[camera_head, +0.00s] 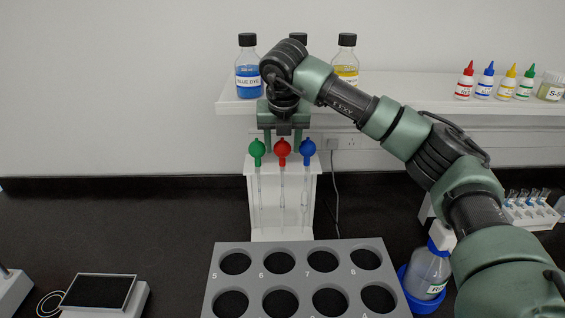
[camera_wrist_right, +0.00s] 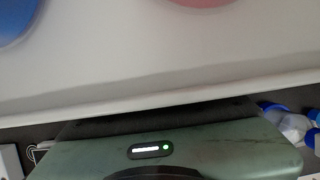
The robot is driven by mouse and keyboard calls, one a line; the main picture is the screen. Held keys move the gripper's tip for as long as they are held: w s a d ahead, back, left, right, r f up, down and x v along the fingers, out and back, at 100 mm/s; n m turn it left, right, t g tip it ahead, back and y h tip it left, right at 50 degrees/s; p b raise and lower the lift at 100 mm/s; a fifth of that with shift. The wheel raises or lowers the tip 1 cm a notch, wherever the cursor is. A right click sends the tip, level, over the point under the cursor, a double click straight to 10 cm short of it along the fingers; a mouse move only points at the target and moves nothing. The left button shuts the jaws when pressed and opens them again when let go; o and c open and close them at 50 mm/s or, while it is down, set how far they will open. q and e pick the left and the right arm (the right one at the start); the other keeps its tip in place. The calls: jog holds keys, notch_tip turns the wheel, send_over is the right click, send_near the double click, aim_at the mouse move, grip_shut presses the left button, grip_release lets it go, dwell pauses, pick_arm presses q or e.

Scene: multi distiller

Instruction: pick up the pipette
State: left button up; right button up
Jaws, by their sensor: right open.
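Three pipettes hang upright in a white stand (camera_head: 281,232) in the head view. One has a green bulb (camera_head: 257,149), the middle one a red bulb (camera_head: 282,148), the right one a blue bulb (camera_head: 308,148). My right gripper (camera_head: 283,141) points down over the stand. Its two fingers are apart, one on each side of the red bulb's top; I cannot tell whether they touch it. My left gripper is not in view.
A shelf (camera_head: 400,90) behind holds a blue dye bottle (camera_head: 248,78), a yellow bottle (camera_head: 347,62) and small dropper bottles. A grey rack (camera_head: 233,247) with round holes stands in front of the stand. A wash bottle (camera_head: 428,270) is at right, near my right arm.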

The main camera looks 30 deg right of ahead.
jog(key=c, duration=0.5)
jog(key=shift+w+r+b, duration=0.1)
jog(key=shift+r+b, duration=0.4)
jog(key=shift+b, duration=0.2)
jog(key=s+a+b, duration=0.4)
jog(key=s, duration=0.4)
notch_tip(320, 180, up, 14)
jog(key=p, duration=0.1)
jog(key=shift+s+a, duration=0.45)
jog(key=shift+s, duration=0.55)
jog(key=shift+s+a, duration=0.5)
jog(key=shift+s, duration=0.55)
jog(key=shift+s+a, duration=0.45)
jog(key=shift+s, duration=0.55)
jog(key=shift+r, duration=0.1)
